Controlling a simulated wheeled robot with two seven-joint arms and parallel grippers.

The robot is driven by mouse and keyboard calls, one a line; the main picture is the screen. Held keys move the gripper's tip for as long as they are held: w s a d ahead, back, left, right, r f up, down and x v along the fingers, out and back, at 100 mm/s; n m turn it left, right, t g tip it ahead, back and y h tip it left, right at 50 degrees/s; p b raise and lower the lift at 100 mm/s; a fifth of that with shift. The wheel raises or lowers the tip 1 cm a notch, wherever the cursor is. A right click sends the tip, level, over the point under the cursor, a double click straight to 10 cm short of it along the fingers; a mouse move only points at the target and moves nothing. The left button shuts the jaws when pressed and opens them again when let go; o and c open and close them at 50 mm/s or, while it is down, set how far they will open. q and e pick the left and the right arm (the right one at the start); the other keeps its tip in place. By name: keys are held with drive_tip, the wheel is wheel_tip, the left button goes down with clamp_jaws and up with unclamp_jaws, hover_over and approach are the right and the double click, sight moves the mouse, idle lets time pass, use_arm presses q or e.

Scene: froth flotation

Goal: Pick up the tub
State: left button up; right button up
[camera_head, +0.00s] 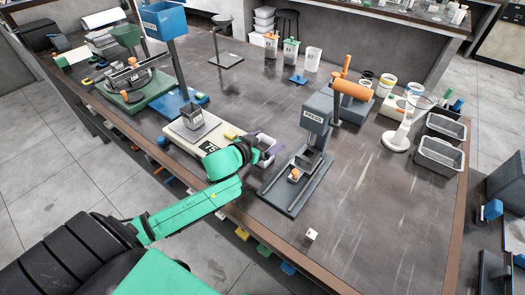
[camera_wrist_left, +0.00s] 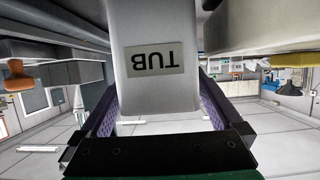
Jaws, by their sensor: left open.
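The tub (camera_wrist_left: 165,85) is a pale grey container with a "TUB" label, upside down in the left wrist view. In the head view the tub (camera_head: 266,143) is small and partly hidden by my green left wrist, near the front edge of the bench. My left gripper (camera_head: 264,153) is at the tub, open, with purple-lined fingers. In the left wrist view one finger stands on each side of the tub, which lies between them. I cannot tell whether either finger touches it. My right gripper is not in view.
A scale (camera_head: 207,139) with a metal cup (camera_head: 192,116) stands left of the gripper. A grey press (camera_head: 317,115) stands close on its right. A white die (camera_head: 311,235) lies near the front edge. Grey bins (camera_head: 440,154) stand at the right. The bench's middle right is fairly clear.

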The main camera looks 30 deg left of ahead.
use_arm(q)
drive_tip(key=shift+w+d+f, duration=0.1)
drive_tip(key=shift+w+f, duration=0.1)
drive_tip(key=shift+w, duration=0.2)
drive_tip(key=shift+s, duration=0.2)
drive_tip(key=c, duration=1.6)
drive_tip(key=shift+w+r, duration=0.1)
